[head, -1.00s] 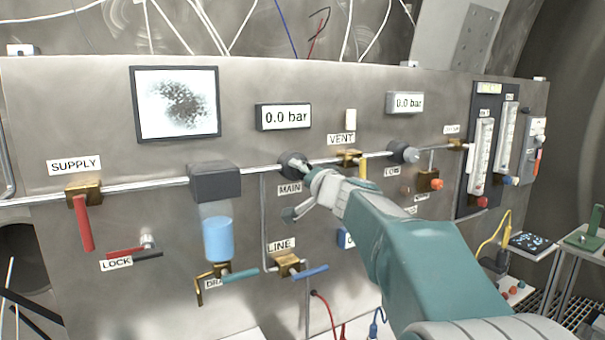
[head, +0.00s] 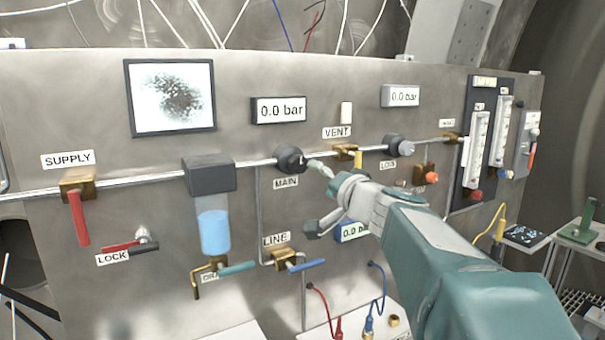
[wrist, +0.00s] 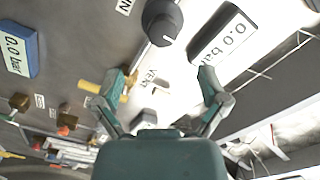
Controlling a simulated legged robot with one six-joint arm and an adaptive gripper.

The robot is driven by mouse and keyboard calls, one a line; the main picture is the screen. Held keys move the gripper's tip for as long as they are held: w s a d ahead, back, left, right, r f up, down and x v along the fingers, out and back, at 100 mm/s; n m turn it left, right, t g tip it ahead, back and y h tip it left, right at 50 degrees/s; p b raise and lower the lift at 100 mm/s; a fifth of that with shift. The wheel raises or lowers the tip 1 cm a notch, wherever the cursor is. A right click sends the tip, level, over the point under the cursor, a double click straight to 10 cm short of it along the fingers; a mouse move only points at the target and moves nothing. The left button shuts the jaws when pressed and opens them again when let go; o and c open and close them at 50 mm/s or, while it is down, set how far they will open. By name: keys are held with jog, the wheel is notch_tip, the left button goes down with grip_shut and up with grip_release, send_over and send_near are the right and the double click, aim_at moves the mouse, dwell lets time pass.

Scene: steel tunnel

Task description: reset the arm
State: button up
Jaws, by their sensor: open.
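My gripper (head: 318,198) is in front of the steel panel (head: 100,120), to the right of and below the dark MAIN knob (head: 290,158). Its fingers are spread apart with nothing between them. In the wrist view, my gripper (wrist: 168,92) is open, with the MAIN knob (wrist: 160,22) beyond the fingertips. The yellow VENT valve (head: 345,152) is up and to the right of the fingers. The arm reaches in from the lower right and hides part of the panel.
The blue LINE handle (head: 306,265) and the red SUPPLY handle (head: 78,218) stick out from the panel. Red and blue cables (head: 375,300) hang below the arm. A small side table (head: 530,240) stands at the right. Space in front of the panel's left part looks clear.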

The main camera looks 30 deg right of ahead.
jog(key=shift+s, duration=0.95)
jog(key=s+a+f+n+g+y, duration=0.2)
jog(key=s+a+f+n+g, duration=0.25)
jog(key=a+f, duration=0.35)
jog(key=s+a+f+n+g+y, duration=0.2)
jog(key=s+a+f+n+g, duration=0.25)
jog(key=a, duration=0.55)
jog(key=s+d+f+n+g+h, duration=0.1)
jog(key=s+f+g+h, duration=0.2)
jog(key=s+f, duration=0.9)
jog(key=shift+s+f+n+h, duration=0.2)
jog(key=shift+s+n+h, duration=0.15)
jog(key=shift+h, duration=0.45)
